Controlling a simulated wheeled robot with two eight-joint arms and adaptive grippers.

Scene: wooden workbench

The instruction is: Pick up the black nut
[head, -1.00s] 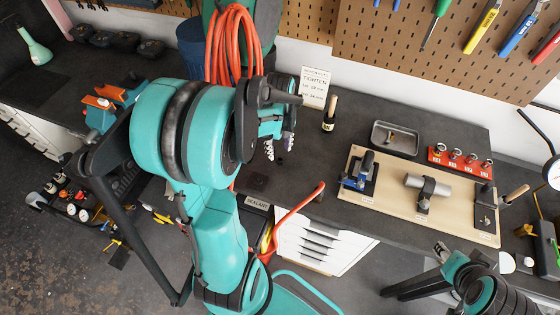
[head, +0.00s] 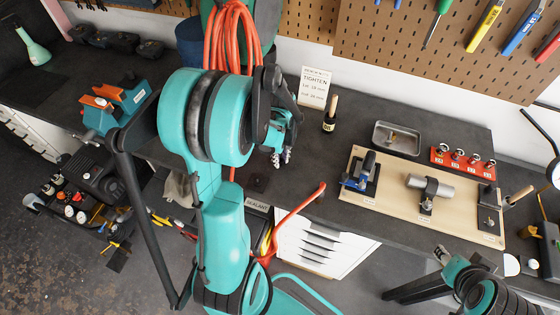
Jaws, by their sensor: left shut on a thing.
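My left gripper (head: 281,158) is low over the dark bench top (head: 350,135), left of the small dark bottle, with its fingertips close to the surface. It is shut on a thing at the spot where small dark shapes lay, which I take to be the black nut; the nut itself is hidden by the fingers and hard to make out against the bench. My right gripper (head: 441,254) is at the lower right, in front of the bench and away from it; its fingers are too small to read.
A dark bottle with a wooden handle (head: 330,115) and a sign card (head: 314,88) stand right of the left gripper. Farther right are a metal tray (head: 378,140), a wooden fixture board (head: 385,205) and a red rack (head: 438,158). An orange hose (head: 300,213) hangs at the front edge.

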